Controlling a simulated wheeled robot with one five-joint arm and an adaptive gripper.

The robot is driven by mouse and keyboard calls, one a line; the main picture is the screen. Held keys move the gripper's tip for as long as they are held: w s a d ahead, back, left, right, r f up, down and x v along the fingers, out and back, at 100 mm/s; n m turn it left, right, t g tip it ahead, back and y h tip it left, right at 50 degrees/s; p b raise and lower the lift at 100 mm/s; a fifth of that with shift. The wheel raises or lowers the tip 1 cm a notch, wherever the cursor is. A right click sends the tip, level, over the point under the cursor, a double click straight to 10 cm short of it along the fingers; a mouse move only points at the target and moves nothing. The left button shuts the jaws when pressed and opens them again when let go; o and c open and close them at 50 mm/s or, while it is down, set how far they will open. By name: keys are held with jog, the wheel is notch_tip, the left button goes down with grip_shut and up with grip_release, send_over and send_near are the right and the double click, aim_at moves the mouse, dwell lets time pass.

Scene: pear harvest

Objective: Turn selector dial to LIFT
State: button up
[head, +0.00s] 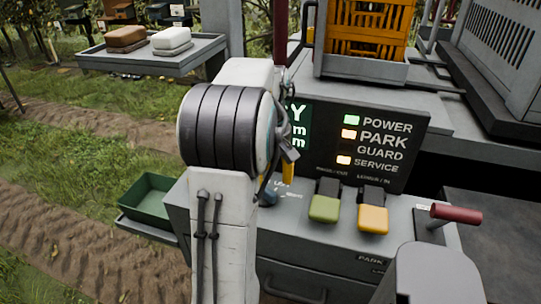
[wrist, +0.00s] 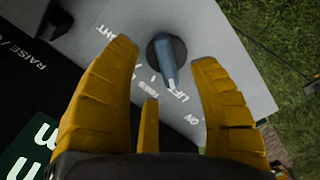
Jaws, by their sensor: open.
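The selector dial (wrist: 168,60) is a blue-grey lever knob on a dark round base, on a light grey panel. My gripper (wrist: 162,55) is open, with one yellow finger on each side of the dial in the picture. I cannot tell any contact. In the head view the dial (head: 268,195) is partly hidden by my arm, and a yellow finger (head: 288,172) shows just above and right of it.
Green (head: 323,208) and yellow (head: 373,219) levers stand right of the dial. Behind them a dark display panel (head: 385,148) shows POWER, PARK and SERVICE lamps lit. A red-handled crank (head: 455,213) is at right, a green tray (head: 152,198) at left. Grass lies beyond the panel edge.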

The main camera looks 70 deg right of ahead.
aim_at(271, 189)
notch_tip(271, 189, up, 7)
dwell(0.4)
jog(key=shift+f, duration=0.1)
dwell(0.7)
